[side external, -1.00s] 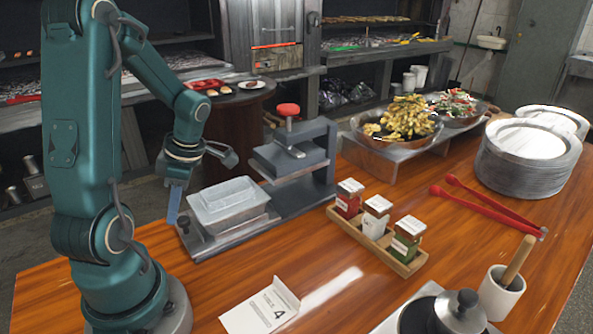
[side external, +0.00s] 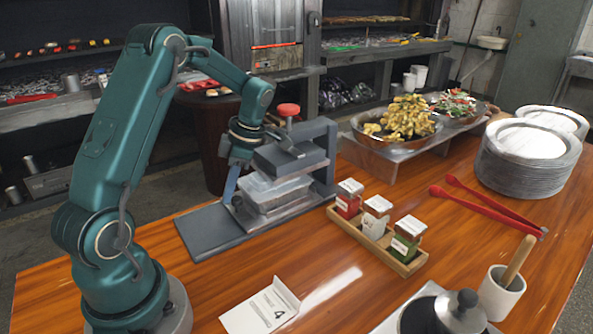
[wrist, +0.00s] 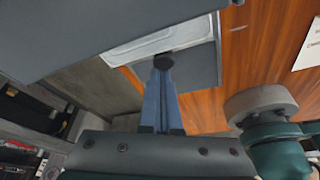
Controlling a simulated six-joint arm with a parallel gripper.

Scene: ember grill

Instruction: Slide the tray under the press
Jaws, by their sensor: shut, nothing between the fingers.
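The clear tray (side external: 276,191) sits on the press's grey base, its right part under the raised press plate (side external: 290,155) and its left end sticking out. My gripper (side external: 230,196) is shut and empty, low at the tray's left end. The press's red knob (side external: 288,109) stands on top.
The left part of the base plate (side external: 205,230) is bare. A wooden caddy (side external: 404,266) with several spice jars stands right of the press. Food bowls (side external: 397,135) and stacked plates (side external: 528,150) are farther right.

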